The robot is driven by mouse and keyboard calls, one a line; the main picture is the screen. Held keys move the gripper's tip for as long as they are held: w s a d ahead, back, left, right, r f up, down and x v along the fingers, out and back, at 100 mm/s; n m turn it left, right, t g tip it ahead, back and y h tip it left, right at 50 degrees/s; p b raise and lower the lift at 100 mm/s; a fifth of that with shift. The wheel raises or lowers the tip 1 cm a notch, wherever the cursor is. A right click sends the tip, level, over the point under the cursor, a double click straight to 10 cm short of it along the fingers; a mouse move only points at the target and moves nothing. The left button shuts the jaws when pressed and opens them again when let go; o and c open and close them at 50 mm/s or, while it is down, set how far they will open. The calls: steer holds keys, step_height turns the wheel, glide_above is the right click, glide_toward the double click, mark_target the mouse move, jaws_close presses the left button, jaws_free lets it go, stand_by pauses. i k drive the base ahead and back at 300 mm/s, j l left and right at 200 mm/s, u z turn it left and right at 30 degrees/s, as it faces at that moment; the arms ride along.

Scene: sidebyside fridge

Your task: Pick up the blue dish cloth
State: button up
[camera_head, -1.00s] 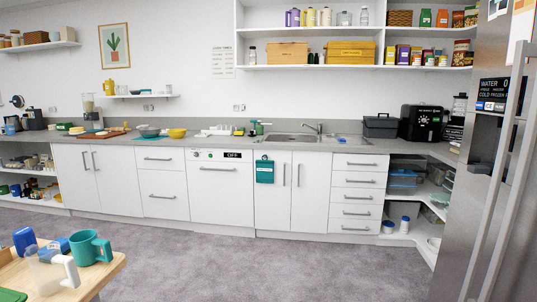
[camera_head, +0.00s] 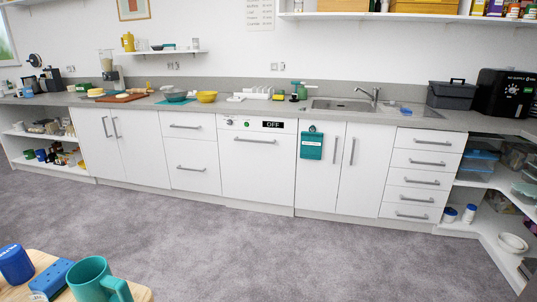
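I cannot make out the blue dish cloth for certain. A small blue item (camera_head: 406,110) lies on the counter at the right end of the sink (camera_head: 343,105), too small to identify. A teal cloth-like item (camera_head: 311,146) with light markings hangs on the cabinet door below the sink. My gripper is not in view.
A wooden table (camera_head: 50,265) at the lower left holds a teal mug (camera_head: 92,280), a blue block-like item (camera_head: 50,278) and a blue cup (camera_head: 14,264). Grey carpet (camera_head: 290,250) is clear before the cabinets. A dark toolbox (camera_head: 459,95) stands right of the sink.

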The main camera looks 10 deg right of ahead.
mark_target(405, 110)
steer(key=i, duration=1.3)
steer(key=i+z, duration=0.1)
steer(key=i, duration=1.25)
steer(key=i+j, duration=0.2)
steer(key=i, duration=1.1)
steer(key=i+z, duration=0.1)
steer(key=z, duration=0.35)
steer(key=i+z, duration=0.1)
steer(key=z, duration=0.3)
steer(key=j+z, duration=0.1)
steer(key=z, duration=0.35)
